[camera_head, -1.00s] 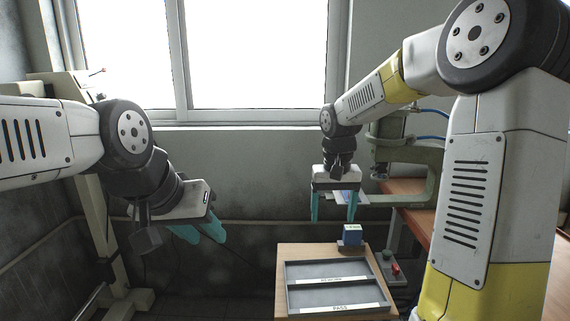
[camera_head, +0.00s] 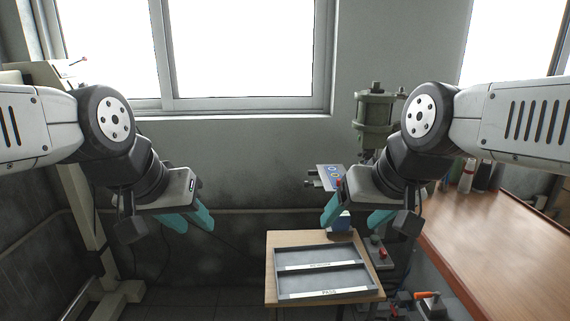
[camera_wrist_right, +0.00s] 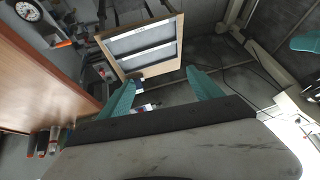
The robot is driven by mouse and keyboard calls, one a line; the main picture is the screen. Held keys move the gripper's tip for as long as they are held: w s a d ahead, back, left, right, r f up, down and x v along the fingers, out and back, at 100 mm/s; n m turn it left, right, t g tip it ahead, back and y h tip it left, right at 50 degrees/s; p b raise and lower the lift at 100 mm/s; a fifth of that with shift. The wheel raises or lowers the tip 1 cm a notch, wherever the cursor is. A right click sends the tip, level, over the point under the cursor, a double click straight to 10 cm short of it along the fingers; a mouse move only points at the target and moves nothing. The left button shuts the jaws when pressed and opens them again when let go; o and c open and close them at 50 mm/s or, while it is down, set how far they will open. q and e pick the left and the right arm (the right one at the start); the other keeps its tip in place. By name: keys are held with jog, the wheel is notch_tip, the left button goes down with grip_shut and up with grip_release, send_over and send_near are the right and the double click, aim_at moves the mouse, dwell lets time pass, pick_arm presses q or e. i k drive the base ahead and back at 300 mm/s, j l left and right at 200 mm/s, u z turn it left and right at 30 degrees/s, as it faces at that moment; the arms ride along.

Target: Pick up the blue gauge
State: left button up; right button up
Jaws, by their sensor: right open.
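The blue gauge (camera_head: 343,222) is a small blue block at the far edge of the small wooden table, behind the tray. My right gripper's fingers partly hide it in the head view. My right gripper (camera_head: 355,213) is open and empty, in front of and above the gauge in the picture, not holding it. In the right wrist view its two teal fingers (camera_wrist_right: 160,90) are spread apart. My left gripper (camera_head: 188,218) hangs at the left, well away from the table, with its teal fingers apart and nothing between them.
A grey two-part tray (camera_head: 322,273) with white labels lies on the small wooden table (camera_head: 272,262). A green press (camera_head: 374,110) stands behind it. A brown workbench (camera_head: 490,250) fills the right, with bottles (camera_head: 467,175) on it. The floor left of the table is clear.

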aim_at(341, 226)
jog(key=i+j+z, duration=0.1)
jog(key=j, duration=0.3)
jog(key=i+j+z, duration=0.15)
jog(key=i+j, duration=0.15)
jog(key=j+z, duration=0.1)
jog(key=z, duration=1.65)
